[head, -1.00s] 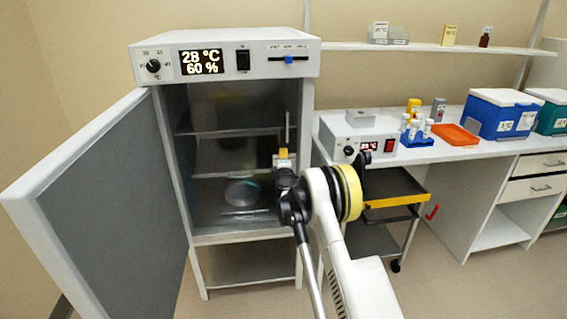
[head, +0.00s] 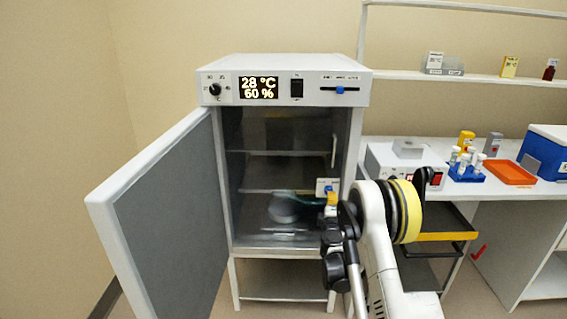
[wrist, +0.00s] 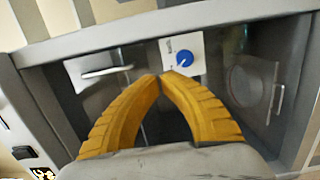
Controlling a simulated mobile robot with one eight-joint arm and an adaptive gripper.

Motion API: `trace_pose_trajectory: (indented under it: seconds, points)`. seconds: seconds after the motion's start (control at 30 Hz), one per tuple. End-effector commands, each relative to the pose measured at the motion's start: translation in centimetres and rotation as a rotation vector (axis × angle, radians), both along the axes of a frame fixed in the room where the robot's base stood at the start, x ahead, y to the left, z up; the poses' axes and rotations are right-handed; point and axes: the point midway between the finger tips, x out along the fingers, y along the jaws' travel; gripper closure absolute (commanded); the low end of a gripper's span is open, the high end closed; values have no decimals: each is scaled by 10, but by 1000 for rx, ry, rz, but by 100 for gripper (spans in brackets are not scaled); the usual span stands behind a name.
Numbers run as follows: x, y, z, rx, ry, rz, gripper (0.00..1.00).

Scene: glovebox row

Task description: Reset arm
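My gripper (wrist: 161,76) shows in the wrist view with its two yellow fingers curved together, tips meeting or almost meeting, and nothing visible between them. In the head view, my gripper (head: 331,199) is small and partly hidden behind my arm, at the right side of the open cabinet (head: 215,97). A white panel with a blue knob (wrist: 185,58) lies just beyond the fingertips in the wrist view. The exact depth of my gripper in the opening is unclear.
The cabinet door (head: 165,220) stands wide open to the left. A bench (head: 400,150) at the right holds a blue tube rack (head: 466,172), an orange tray (head: 512,173) and a blue box (head: 546,155). A black-and-yellow cart (head: 440,236) stands below the bench.

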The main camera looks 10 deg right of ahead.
Motion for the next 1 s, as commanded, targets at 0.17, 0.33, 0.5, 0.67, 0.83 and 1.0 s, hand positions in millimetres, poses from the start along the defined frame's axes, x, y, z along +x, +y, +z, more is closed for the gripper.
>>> trace_pose_trajectory:
  seconds: [0.17, 0.33, 0.5, 0.67, 0.83, 1.0]
  points:
    - [-3, 1, 23, 49, -9, -17, 100]
    - [-25, 5, 91, 227, -31, -79, 100]
    - [-71, 17, 151, 455, -30, -157, 100]
    - [-132, 37, 185, 667, 1, -227, 100]
    - [-209, 68, 198, 892, 64, -296, 100]
    - [-294, 109, 189, 1111, 158, -354, 100]
